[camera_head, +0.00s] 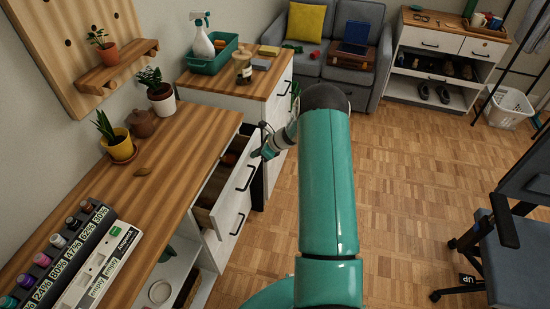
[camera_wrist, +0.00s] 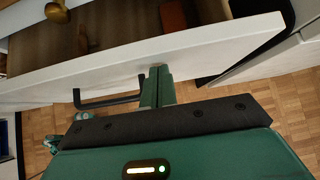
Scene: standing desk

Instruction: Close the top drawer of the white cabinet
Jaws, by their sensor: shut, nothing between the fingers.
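The white cabinet (camera_head: 212,256) with a wooden top stands at the left in the head view. Its top drawer (camera_head: 234,203) is pulled open, with a black handle (camera_head: 246,179) on its white front. My gripper (camera_head: 258,153) is beside the far end of the drawer front. In the wrist view my gripper (camera_wrist: 158,77) has its fingers together, with the tips at the outer face of the drawer front (camera_wrist: 205,42). I cannot tell whether they touch it. The handle (camera_wrist: 108,101) is left of the fingers, not held. The drawer's lower inside is partly hidden.
An orange-brown block (camera_wrist: 173,14) and other small items lie in the drawer. A yellow flowerpot (camera_head: 119,149) and a teapot (camera_head: 141,123) stand on the wooden top. A second white cabinet (camera_head: 280,94) is behind.

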